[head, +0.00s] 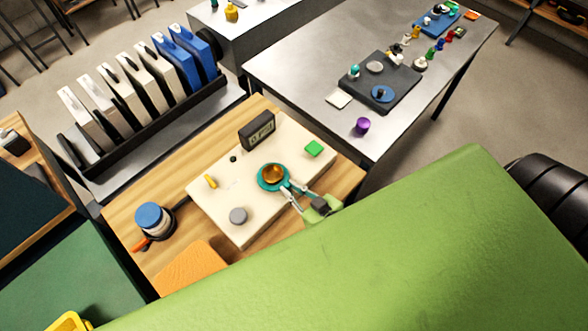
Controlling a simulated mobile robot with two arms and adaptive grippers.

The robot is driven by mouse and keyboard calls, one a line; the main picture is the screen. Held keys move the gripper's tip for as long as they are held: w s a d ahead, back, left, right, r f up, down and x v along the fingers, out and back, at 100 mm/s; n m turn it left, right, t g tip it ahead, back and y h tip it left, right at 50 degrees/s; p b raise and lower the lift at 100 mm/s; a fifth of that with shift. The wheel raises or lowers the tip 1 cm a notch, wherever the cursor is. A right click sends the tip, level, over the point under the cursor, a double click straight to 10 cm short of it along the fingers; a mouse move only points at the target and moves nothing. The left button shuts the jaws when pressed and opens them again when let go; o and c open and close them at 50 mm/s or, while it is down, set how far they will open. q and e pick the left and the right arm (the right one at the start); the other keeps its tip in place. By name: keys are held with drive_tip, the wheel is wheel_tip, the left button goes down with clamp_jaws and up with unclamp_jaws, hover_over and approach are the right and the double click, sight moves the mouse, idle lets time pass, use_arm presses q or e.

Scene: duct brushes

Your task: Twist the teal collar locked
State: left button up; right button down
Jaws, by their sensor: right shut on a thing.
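The teal collar (262,183) is a ring around an amber-brown dome (273,173) on a cream board (225,164). The board lies on a wooden table. My right gripper (287,189) reaches in from the lower right, with its fingers at the collar's lower right edge. It is shut on the collar. The green arm behind it covers much of the lower right of the head view. Whether the collar is locked cannot be seen. My left gripper is not in view.
The board also carries a grey knob (238,216), a yellow peg (210,181), a green block (314,148) and a dark display (257,130). A blue-topped jar (152,217) stands at left. An orange mat (190,268) lies in front. A rack of upright panels is behind.

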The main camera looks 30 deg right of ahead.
drive_tip(key=shift+w+a+r, duration=0.1)
drive_tip(key=shift+a+r, duration=0.05)
idle(0.4)
drive_tip(key=c, duration=2)
unclamp_jaws()
drive_tip(key=v, duration=1.1)
drive_tip(key=shift+s+a, duration=0.1)
drive_tip(key=shift+s, duration=0.4)
